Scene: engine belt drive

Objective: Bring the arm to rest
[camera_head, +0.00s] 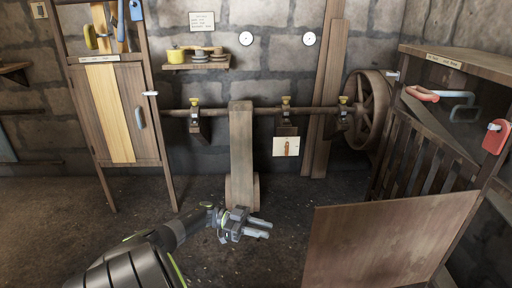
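My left arm comes in from the bottom left, over the dark floor. Its gripper (264,229) is at the lower middle of the view, pointing right. Its two pale fingers are apart with a gap between them, and nothing shows in it. It is in front of the foot of a wooden post (242,150), and I cannot tell how far apart they are. My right arm and gripper are not in view.
A wooden cabinet (146,105) stands at the left. A horizontal shaft (268,111) with a large wheel (367,110) runs along the stone wall. A wooden panel (385,240) is to the gripper's right, before a slatted frame (425,155). Floor between is clear.

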